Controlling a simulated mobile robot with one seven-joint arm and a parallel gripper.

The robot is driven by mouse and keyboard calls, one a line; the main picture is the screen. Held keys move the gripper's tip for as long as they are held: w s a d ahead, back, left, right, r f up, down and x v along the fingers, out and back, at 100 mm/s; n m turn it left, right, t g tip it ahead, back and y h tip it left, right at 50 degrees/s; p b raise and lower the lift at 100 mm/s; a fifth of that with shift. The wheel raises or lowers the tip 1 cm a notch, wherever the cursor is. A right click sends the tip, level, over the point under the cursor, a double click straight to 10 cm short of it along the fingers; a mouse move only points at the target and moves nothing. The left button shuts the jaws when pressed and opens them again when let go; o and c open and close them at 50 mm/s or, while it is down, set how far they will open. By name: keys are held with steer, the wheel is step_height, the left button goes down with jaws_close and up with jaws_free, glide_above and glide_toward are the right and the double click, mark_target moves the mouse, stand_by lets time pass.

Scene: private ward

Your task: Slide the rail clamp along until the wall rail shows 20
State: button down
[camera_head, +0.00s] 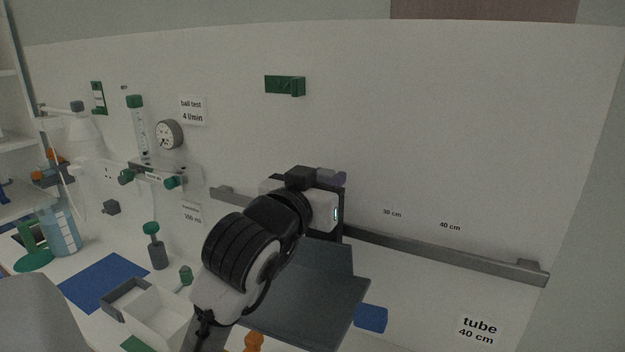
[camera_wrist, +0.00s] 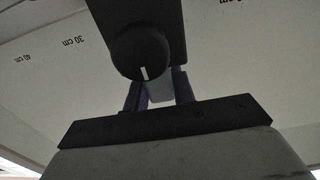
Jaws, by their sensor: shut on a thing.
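The wall rail (camera_head: 445,253) is a long grey bar across the white wall, with 30 cm (camera_head: 392,213) and 40 cm (camera_head: 450,226) marks above its right part. The rail clamp (camera_wrist: 137,55) shows in the wrist view as a dark body with a round black knob bearing a white line. My gripper (camera_wrist: 158,90) has its two purple fingers shut on a pale grey piece just below the knob, apparently part of the clamp. In the head view my gripper (camera_head: 329,177) is at the rail, left of the 30 cm mark; my arm hides most of the clamp and any mark there.
A "tube 40 cm" card (camera_head: 480,329) is at lower right. The rail's right part looks clear.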

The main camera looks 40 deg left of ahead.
steer(key=c, duration=1.2)
jaws_free()
steer(key=shift+o, duration=0.2)
steer(key=b+v, duration=0.4)
steer(key=v, duration=0.9)
steer(key=shift+s+d, duration=0.2)
steer(key=shift+s, duration=0.15)
